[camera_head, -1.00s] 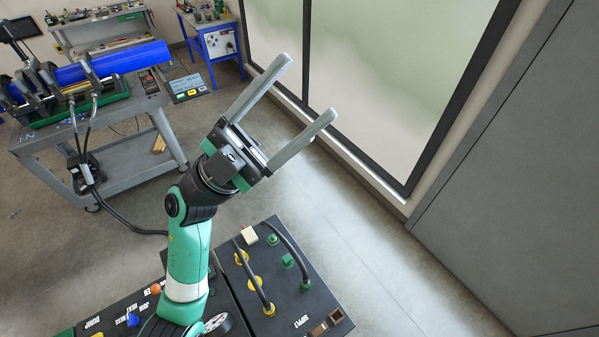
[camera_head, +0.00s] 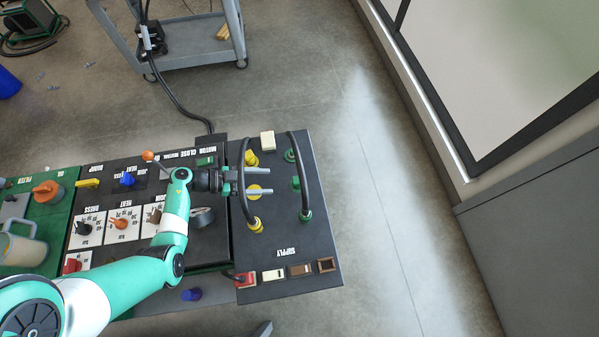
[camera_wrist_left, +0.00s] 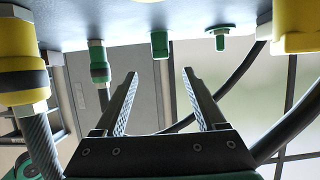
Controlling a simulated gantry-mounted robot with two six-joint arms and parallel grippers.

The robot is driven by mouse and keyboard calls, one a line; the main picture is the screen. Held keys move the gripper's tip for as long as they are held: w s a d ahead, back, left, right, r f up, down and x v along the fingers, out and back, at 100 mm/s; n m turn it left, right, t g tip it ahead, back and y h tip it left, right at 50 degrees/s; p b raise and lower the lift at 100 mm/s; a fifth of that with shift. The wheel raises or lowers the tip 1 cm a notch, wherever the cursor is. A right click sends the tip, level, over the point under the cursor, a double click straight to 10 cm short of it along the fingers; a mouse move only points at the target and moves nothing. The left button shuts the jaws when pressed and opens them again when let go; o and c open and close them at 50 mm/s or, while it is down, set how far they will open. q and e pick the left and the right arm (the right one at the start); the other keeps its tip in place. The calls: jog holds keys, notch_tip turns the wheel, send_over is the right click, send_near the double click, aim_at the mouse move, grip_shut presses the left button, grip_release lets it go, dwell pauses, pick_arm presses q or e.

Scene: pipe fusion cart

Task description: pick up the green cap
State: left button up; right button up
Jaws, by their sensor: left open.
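The green cap (camera_head: 296,183) sits on the dark supply panel at the right end of the console, between two green hose fittings. In the left wrist view the green cap (camera_wrist_left: 160,43) appears ahead of the fingers, between their lines, hanging from the panel face at the top. My left gripper (camera_head: 270,181) is open and empty. Its fingers point right toward the cap, over the yellow fittings, with a gap left before the cap. In the left wrist view the fingertips (camera_wrist_left: 160,73) stand apart, with nothing between them. My right gripper is not in view.
Two black hoses arch over the panel (camera_head: 275,225): one joins yellow fittings (camera_head: 256,225), the other green ones (camera_head: 305,214). A white block (camera_head: 267,140) stands at the far edge. A grey cart (camera_head: 190,45) stands behind. The floor right of the panel is clear.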

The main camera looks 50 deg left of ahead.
aim_at(296, 180)
pick_arm(q)
jog(key=b+x, duration=0.2)
jog(key=x, duration=0.4)
jog(key=shift+s, duration=0.1)
jog(key=shift+w+d, duration=0.15)
jog(key=shift+w, duration=0.1)
jog(key=shift+w+d+f+b, duration=0.15)
jog(key=shift+w+f+b, duration=0.1)
jog(key=shift+b, duration=0.2)
jog(key=b+x, duration=0.2)
jog(key=x, duration=0.2)
jog(key=shift+w, duration=0.2)
jog(key=shift+r, duration=0.15)
grip_shut()
